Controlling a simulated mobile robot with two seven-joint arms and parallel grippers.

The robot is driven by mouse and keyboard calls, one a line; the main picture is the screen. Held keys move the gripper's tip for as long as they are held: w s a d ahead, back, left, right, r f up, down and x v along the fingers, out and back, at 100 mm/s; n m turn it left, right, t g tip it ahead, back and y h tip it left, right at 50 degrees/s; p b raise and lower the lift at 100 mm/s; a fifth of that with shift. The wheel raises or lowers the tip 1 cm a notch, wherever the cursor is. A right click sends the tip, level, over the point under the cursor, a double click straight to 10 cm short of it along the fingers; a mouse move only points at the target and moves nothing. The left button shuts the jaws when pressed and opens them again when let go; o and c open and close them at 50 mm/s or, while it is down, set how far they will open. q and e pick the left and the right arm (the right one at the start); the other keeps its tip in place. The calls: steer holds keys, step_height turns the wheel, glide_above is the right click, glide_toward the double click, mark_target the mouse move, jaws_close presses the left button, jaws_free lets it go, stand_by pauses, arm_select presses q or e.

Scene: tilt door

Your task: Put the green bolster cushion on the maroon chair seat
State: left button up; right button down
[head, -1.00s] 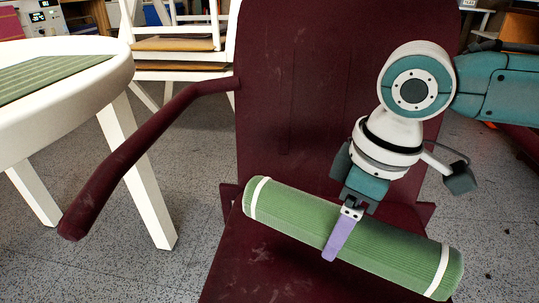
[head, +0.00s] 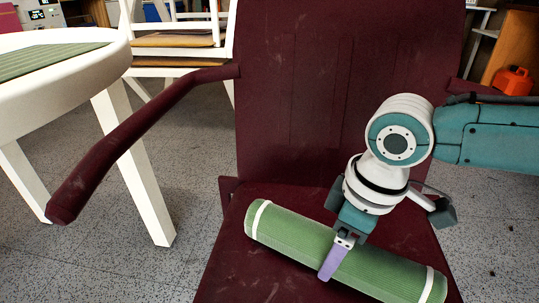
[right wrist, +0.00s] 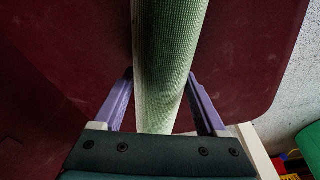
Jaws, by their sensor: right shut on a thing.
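The green bolster cushion (head: 300,236), a cylinder with a white band near each end, lies tilted in the head view over the maroon chair seat (head: 250,270). My right gripper (head: 330,262) is shut on the middle of the cushion from above. In the right wrist view the cushion (right wrist: 165,70) runs between the two purple fingers (right wrist: 165,100), with the maroon chair behind it. I cannot tell whether the cushion touches the seat. The maroon backrest (head: 320,90) stands behind. My left gripper is not in view.
The maroon armrest (head: 140,135) juts toward me on the left. A white round table (head: 100,55) with a green mat (head: 50,60) stands at the left. White chairs (head: 180,50) stand behind. An orange can (head: 512,80) is at the far right.

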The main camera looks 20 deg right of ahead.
steer(key=shift+f, duration=0.3)
steer(key=shift+f, duration=0.3)
stand_by(0.3)
jaws_free()
steer(key=r+p, duration=0.2)
steer(key=r, duration=0.1)
steer(key=r+p, duration=0.2)
steer(key=r, duration=0.1)
steer(key=s+d+r+p, duration=0.1)
steer(key=r+p, duration=0.1)
steer(key=r, duration=0.2)
steer(key=shift+s, duration=0.1)
